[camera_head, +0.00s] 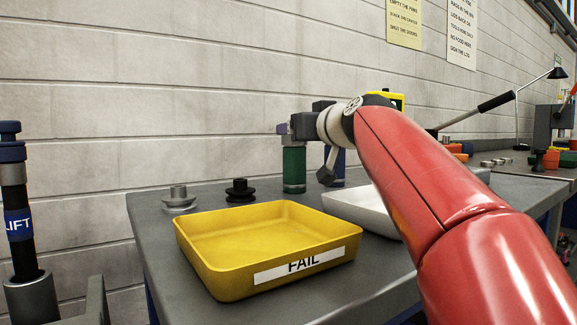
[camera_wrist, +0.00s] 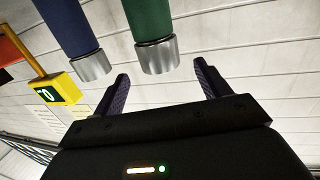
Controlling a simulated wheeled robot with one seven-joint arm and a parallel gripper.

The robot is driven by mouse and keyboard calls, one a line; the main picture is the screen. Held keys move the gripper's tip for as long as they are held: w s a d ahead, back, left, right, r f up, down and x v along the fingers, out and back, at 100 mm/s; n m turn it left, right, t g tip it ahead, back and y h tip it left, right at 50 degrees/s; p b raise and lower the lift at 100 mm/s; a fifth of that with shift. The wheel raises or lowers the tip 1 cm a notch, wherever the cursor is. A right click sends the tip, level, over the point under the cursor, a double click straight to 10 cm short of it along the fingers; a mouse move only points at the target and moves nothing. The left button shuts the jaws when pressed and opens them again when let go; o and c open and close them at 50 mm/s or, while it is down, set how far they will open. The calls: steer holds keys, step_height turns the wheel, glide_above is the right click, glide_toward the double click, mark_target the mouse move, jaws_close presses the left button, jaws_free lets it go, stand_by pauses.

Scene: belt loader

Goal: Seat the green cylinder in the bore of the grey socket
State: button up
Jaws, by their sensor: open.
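The green cylinder (camera_head: 294,170) stands upright on the grey bench against the wall, behind the yellow tray. Its silver end and green body show in the wrist view (camera_wrist: 151,22). My gripper (camera_head: 297,128) is at the height of its silver end. In the wrist view my two fingers (camera_wrist: 160,76) are open, and the silver end lies between and slightly beyond their tips. I cannot tell whether a finger touches it. A grey flanged piece with a raised centre (camera_head: 179,199), likely the socket, stands at the bench's left; its bore is not visible.
A blue cylinder (camera_wrist: 66,24) stands close beside the green one, partly hidden in the head view. A black stepped piece (camera_head: 239,190) is between the grey piece and green cylinder. The yellow FAIL tray (camera_head: 213,270) and a white tray (camera_head: 365,213) occupy the bench's front.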

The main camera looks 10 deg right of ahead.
steer(key=p+x, duration=0.1)
steer(key=x, duration=0.6)
steer(key=shift+w, duration=0.15)
jaws_close()
steer(key=shift+r, duration=0.1)
